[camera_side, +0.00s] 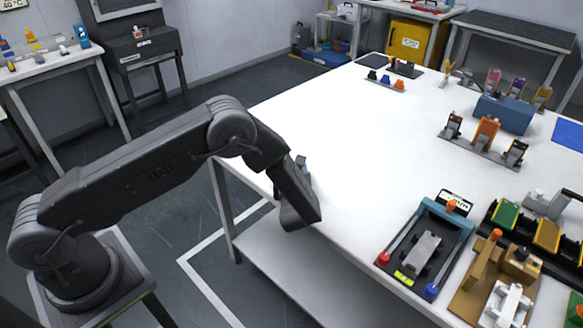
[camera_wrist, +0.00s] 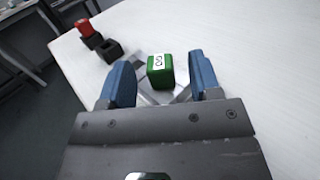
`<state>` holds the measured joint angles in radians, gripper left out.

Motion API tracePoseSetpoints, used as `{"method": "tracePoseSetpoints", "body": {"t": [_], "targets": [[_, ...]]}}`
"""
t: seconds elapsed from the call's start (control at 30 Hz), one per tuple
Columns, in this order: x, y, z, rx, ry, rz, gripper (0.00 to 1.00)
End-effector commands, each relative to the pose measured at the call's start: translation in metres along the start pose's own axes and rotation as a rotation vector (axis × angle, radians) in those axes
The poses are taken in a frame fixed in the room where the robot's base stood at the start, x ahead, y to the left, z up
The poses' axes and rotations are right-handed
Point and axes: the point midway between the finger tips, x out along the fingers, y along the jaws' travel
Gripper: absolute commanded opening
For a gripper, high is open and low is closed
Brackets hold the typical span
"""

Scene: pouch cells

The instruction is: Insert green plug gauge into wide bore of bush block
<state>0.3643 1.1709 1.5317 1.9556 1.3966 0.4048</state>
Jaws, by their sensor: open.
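The green plug gauge (camera_wrist: 160,71) shows in the wrist view as a green block with a white label, above a pale grey metal piece (camera_wrist: 150,97). My gripper (camera_wrist: 160,64) is open. Its two blue fingers stand to the left and right of the green block, with a gap on each side. In the side view my arm ends at the table's left edge, and the gauge cannot be made out there. I cannot tell which object is the bush block.
In the wrist view a black block (camera_wrist: 111,51) and a red-topped piece (camera_wrist: 85,28) stand beyond the gauge, near the table edge. In the side view, fixtures with coloured parts, including a teal-framed one (camera_side: 424,250), fill the right side. The white table's middle (camera_side: 370,150) is clear.

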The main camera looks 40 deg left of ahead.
Motion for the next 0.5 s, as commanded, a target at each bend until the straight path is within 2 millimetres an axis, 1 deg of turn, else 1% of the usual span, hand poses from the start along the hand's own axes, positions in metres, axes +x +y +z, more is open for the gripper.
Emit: {"method": "tracePoseSetpoints", "body": {"t": [0.23,0.27,0.5], "targets": [[0.0023,-0.0002,-0.0001,0.001,0.0,-0.001,0.57],[0.0022,-0.0002,-0.0001,0.001,0.0,-0.001,0.56],[0.002,-0.0002,-0.0001,0.0,0.0,-0.001,0.33]]}}
